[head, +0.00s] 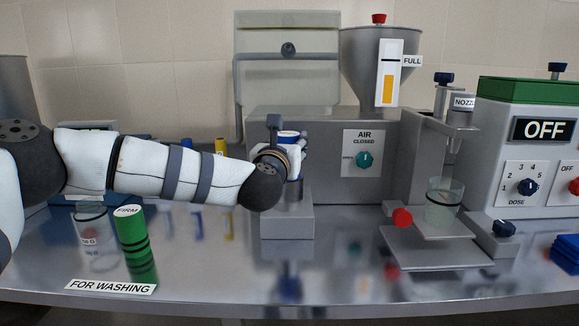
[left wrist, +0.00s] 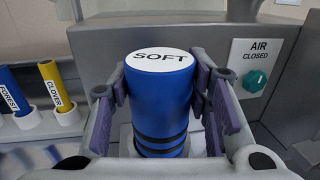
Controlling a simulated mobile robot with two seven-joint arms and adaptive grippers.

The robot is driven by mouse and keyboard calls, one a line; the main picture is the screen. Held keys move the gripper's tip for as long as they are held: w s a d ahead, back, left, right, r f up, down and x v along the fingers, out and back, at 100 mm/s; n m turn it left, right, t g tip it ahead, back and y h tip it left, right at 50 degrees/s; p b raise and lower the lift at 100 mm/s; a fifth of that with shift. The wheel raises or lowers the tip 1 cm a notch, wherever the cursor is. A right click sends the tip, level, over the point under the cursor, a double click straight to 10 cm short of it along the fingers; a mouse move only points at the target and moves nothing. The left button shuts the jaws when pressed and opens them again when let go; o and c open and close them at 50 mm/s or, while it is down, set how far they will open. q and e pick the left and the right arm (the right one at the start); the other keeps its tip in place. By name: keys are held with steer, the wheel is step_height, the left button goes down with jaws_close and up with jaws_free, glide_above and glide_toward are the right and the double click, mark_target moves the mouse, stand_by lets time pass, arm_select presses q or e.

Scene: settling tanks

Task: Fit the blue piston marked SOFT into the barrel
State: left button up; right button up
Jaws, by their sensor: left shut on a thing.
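The blue piston marked SOFT (left wrist: 160,95) stands upright in the left wrist view, with a white top and black rings near its lower end. My left gripper (left wrist: 162,100) is shut on it, with a purple-padded finger on each side. In the head view the piston (head: 288,134) shows only partly behind my left wrist, above a grey block stand (head: 287,222). The barrel cannot be made out clearly; my wrist and the piston hide what is at the top of the stand, so I cannot tell whether the piston's lower end is inside anything. My right gripper is not in view.
A green piston marked FIRM (head: 132,232) and a clear cup (head: 95,242) stand at front left, by the FOR WASHING label (head: 110,287). The AIR CLOSED dial (head: 364,160) is behind right. A clear cup (head: 442,203) stands under the nozzle. The front middle of the table is clear.

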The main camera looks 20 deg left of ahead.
arm_select(q)
steer(key=f, duration=0.4)
steer(key=shift+w+f, duration=0.3)
steer(key=shift+f, duration=0.1)
steer(key=shift+a+f+b, duration=0.1)
steer(key=shift+f+b, duration=0.15)
steer(key=shift+b, duration=0.1)
steer(key=shift+c, duration=0.6)
steer(key=shift+s+r, duration=0.1)
steer(key=shift+r, duration=0.3)
steer(key=shift+f, duration=0.25)
steer(key=o, duration=1.4)
steer(key=shift+o, duration=0.2)
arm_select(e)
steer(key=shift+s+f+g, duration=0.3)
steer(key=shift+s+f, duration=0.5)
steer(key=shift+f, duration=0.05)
